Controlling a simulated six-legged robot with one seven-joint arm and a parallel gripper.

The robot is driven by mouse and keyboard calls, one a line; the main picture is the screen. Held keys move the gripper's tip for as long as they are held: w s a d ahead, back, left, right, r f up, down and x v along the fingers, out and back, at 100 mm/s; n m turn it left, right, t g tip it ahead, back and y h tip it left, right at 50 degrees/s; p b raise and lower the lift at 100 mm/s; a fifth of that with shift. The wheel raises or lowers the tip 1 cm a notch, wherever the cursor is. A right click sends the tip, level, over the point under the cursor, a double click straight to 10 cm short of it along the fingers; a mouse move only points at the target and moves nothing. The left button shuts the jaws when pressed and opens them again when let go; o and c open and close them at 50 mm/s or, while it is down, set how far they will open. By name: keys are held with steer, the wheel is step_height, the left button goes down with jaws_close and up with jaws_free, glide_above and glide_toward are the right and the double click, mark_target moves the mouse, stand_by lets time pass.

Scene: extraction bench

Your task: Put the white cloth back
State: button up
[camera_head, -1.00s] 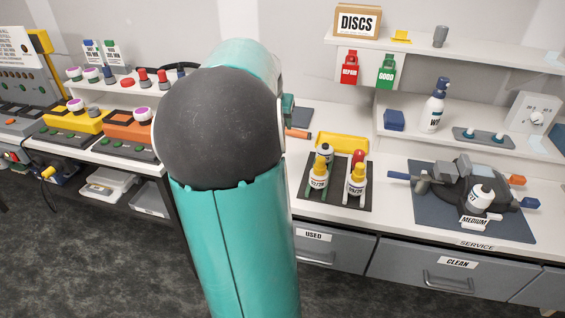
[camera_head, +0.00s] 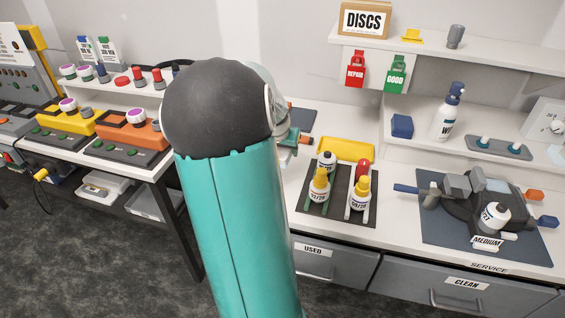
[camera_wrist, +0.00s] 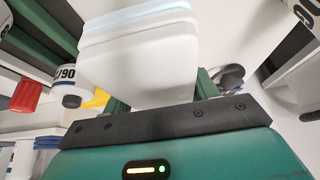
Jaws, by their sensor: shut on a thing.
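In the wrist view, my gripper (camera_wrist: 161,92) is shut on a white, rounded, layered block that looks like the folded white cloth (camera_wrist: 140,62). Its far edge is pale blue. The green fingers show on either side of its lower end, and their tips are hidden behind it. In the head view, my arm hides the cloth and most of my gripper, left of the yellow tray and bottle rack.
A dark rack (camera_head: 338,208) with several capped bottles and a yellow tray (camera_head: 346,148) stand near my arm. A blue mat (camera_head: 440,245) carries a round black fixture. The shelf holds a spray bottle (camera_head: 447,115) and a blue block (camera_head: 402,126). Drawers run below.

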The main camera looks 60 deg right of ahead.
mark_target(282, 170)
steer(key=shift+a+f, duration=0.3)
steer(key=shift+f, duration=0.45)
steer(key=shift+d+f, duration=0.15)
steer(key=shift+f, duration=1.45)
steer(key=shift+f, duration=0.35)
steer(key=shift+f, duration=0.25)
